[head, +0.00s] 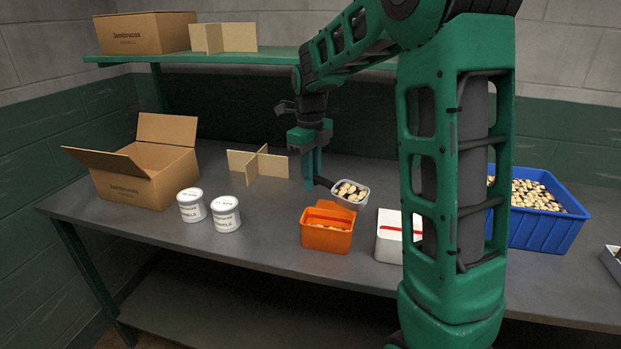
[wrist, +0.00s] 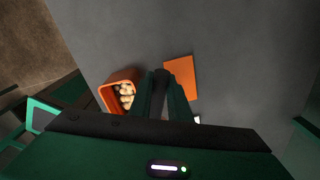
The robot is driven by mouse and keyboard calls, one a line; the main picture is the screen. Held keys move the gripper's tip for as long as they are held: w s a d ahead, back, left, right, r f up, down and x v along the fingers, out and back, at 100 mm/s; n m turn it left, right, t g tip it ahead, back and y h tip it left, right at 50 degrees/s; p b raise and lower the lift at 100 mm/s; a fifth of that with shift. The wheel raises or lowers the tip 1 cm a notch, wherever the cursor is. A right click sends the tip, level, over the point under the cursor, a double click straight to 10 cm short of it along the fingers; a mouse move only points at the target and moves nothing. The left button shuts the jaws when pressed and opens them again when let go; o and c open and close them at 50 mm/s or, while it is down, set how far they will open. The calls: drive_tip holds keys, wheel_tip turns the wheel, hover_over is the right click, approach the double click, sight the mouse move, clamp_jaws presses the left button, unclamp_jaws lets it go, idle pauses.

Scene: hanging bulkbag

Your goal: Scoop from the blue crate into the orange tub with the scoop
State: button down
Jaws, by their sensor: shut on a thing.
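My gripper (head: 312,182) is shut on the dark handle of the scoop and holds it above the table. In the wrist view the dark handle (wrist: 160,85) shows between the fingers. The scoop's pale grey bowl (head: 364,203) holds several tan and dark pieces and looks about level, behind and slightly right of the orange tub. The orange tub (head: 326,240) stands on the table; the bottom of its inside is mostly hidden. The blue crate (head: 545,232) at the right holds many such pieces; my arm hides its left part.
A white container with a red stripe (head: 389,248) stands right of the tub, partly behind my arm. Two white tubs (head: 226,214), a cardboard divider (head: 258,163) and an open box (head: 125,185) are at left. A green shelf (head: 230,58) is above. An orange flat patch (wrist: 181,78) shows in the wrist view.

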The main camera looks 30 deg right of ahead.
drive_tip(key=shift+s+a+r+h, duration=0.15)
drive_tip(key=shift+s+a+h, duration=0.05)
drive_tip(key=shift+a+h, duration=0.3)
drive_tip(key=a+t+h, duration=0.1)
drive_tip(key=h, duration=0.3)
drive_tip(key=s+a+t+h, duration=0.1)
drive_tip(key=t+h, duration=0.1)
drive_tip(key=h, duration=0.2)
drive_tip(key=f+t+h, duration=0.1)
drive_tip(key=t+h, duration=0.1)
drive_tip(key=h, duration=0.2)
drive_tip(key=shift+s+a+h, duration=0.15)
drive_tip(key=shift+a+h, duration=0.15)
drive_tip(key=shift+a, duration=0.1)
